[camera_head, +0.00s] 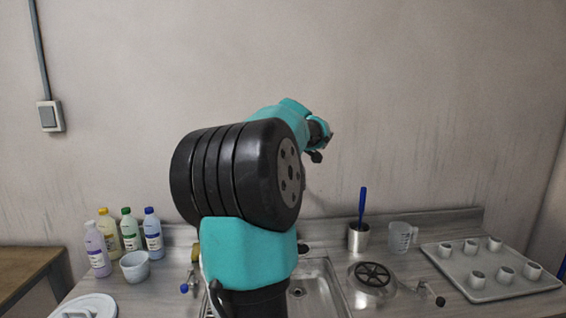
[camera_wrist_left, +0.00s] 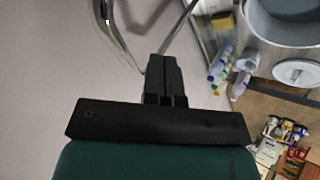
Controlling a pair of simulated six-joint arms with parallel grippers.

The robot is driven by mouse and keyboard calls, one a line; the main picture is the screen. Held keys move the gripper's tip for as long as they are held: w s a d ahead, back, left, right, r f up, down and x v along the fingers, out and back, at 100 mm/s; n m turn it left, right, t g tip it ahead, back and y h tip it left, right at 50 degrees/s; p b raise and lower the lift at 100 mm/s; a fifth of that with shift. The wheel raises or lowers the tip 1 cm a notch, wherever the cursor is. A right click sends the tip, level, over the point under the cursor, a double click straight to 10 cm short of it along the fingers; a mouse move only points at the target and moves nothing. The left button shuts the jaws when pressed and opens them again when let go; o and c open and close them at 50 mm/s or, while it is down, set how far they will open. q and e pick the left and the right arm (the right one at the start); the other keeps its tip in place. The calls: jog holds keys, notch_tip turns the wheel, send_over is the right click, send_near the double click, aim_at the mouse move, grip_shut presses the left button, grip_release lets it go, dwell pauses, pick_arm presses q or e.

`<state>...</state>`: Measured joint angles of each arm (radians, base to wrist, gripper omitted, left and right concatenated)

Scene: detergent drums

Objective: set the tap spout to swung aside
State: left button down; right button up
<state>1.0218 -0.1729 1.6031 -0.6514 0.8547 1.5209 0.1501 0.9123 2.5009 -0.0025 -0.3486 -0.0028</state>
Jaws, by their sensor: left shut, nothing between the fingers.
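The tap is mostly hidden in the head view behind my large teal and black arm, which covers much of the sink (camera_head: 318,280). In the left wrist view a thin, curved metal tube (camera_wrist_left: 181,28) runs beyond the fingers; it looks like the tap spout, but I cannot tell its swing angle. My left gripper (camera_wrist_left: 160,60) is shut and empty, its fingertips near the lower end of that tube in the picture; I cannot tell whether they touch. The fingers are not clear in the head view. My right gripper is not in view.
Several bottles (camera_head: 127,230) and a white bowl (camera_head: 135,267) stand left of the sink. A steel cup (camera_head: 358,238) with a blue-handled tool, a measuring jug (camera_head: 400,238) and a tray (camera_head: 490,288) of small cups stand right. A round lid (camera_head: 90,307) lies front left.

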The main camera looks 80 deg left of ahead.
pick_arm(q)
jog(key=v, duration=0.7)
jog(key=shift+s+d, duration=0.15)
jog(key=shift+s, duration=0.05)
